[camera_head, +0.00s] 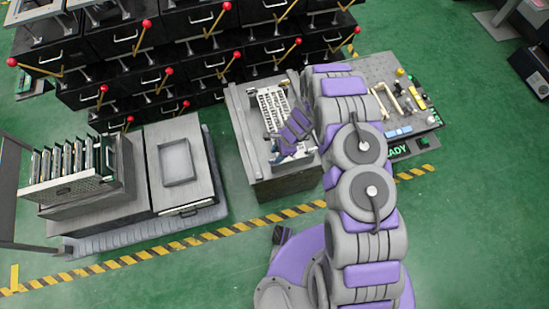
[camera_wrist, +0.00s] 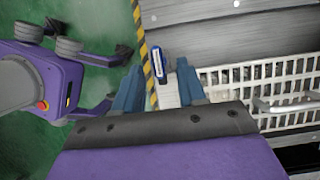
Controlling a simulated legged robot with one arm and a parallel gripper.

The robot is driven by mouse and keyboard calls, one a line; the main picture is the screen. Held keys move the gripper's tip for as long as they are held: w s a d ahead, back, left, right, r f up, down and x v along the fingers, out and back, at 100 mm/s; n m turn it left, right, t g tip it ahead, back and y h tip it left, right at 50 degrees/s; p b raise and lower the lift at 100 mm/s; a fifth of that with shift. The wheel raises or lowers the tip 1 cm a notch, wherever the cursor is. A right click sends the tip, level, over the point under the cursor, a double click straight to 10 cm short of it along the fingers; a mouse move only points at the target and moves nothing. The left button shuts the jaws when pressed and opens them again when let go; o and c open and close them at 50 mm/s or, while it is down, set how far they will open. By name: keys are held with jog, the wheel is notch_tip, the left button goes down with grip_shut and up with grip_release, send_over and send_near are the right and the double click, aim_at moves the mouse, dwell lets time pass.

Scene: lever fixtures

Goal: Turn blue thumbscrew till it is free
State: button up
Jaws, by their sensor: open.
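My gripper (camera_wrist: 158,82) is open, with its two blue-grey fingers apart in the wrist view. A small upright blue part with a pale face (camera_wrist: 156,63) shows between and just beyond the fingertips, at the edge of the grey bench. It looks like the blue thumbscrew, but its shape is too small to be sure. I see no contact between it and the fingers. In the head view my gripper (camera_head: 281,157) is small and low over the front of the grey bench (camera_head: 242,125); the thumbscrew cannot be made out there.
A white slotted rack (camera_wrist: 250,82) with a metal handle (camera_wrist: 285,104) lies beside the fingers. Another bench (camera_head: 375,70) with yellow and blue parts stands right. A grey cabinet with a tray (camera_head: 178,162) stands left. Black drawers with red-knobbed levers (camera_head: 145,25) fill the back. Green floor is open in front.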

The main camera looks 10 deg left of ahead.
aim_at(274, 159)
jog(key=shift+x, duration=1.5)
jog(key=shift+d, duration=0.1)
grip_shut()
